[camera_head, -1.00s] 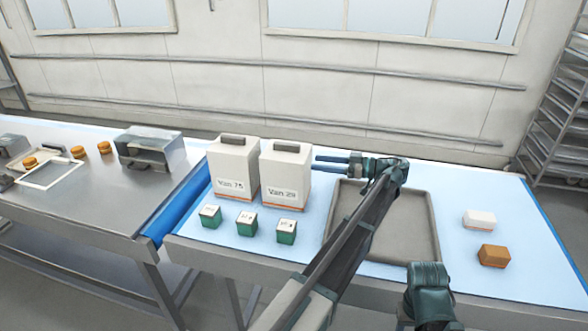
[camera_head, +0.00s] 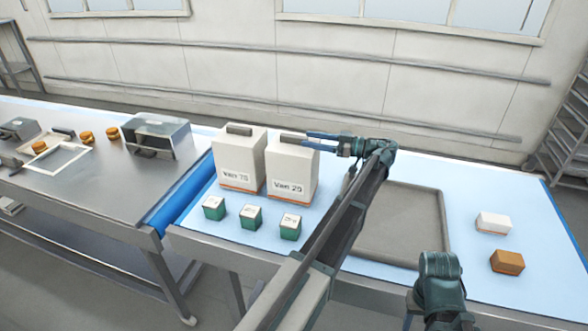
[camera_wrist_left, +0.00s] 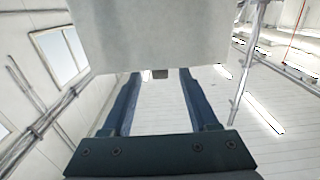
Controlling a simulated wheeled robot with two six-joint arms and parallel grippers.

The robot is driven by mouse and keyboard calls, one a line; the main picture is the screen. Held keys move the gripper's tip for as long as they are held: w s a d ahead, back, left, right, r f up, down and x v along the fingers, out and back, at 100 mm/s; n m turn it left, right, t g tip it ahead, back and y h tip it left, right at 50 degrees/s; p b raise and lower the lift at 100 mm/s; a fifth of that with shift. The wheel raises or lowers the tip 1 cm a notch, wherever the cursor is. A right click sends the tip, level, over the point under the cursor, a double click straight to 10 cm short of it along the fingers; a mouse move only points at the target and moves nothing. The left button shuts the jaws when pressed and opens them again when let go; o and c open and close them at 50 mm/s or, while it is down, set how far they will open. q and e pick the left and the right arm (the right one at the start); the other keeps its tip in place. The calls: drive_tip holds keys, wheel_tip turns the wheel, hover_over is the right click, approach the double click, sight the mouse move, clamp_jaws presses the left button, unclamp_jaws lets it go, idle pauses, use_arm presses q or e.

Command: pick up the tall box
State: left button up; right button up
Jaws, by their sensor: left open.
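Two tall white boxes with orange bottom bands and grey top handles stand side by side on the light-blue table. The left box (camera_head: 238,160) reads "Van 75"; the right box (camera_head: 290,170) seems to read "Van 29". My left gripper (camera_head: 308,138) is open and points left at the height of the right box's handle (camera_head: 292,138). In the left wrist view, a pale box face (camera_wrist_left: 165,35) fills the top, and a small dark block (camera_wrist_left: 160,74) shows between the spread fingertips. Whether the fingers touch it I cannot tell. My right gripper is not visible.
Several small green boxes (camera_head: 250,217) stand in front of the tall boxes. A grey tray (camera_head: 408,213) lies behind my left arm. A white box (camera_head: 493,223) and a brown box (camera_head: 507,262) sit at right. A steel table (camera_head: 90,190) adjoins at left.

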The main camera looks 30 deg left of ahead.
sight(294, 136)
use_arm(q)
drive_tip(key=shift+s+a, duration=0.1)
drive_tip(key=shift+a, duration=0.4)
drive_tip(key=x, duration=0.5)
drive_tip(key=shift+s+a+f+b, duration=0.1)
drive_tip(key=shift+f+b, duration=0.2)
drive_tip(key=shift+f, duration=0.05)
clamp_jaws()
idle(0.9)
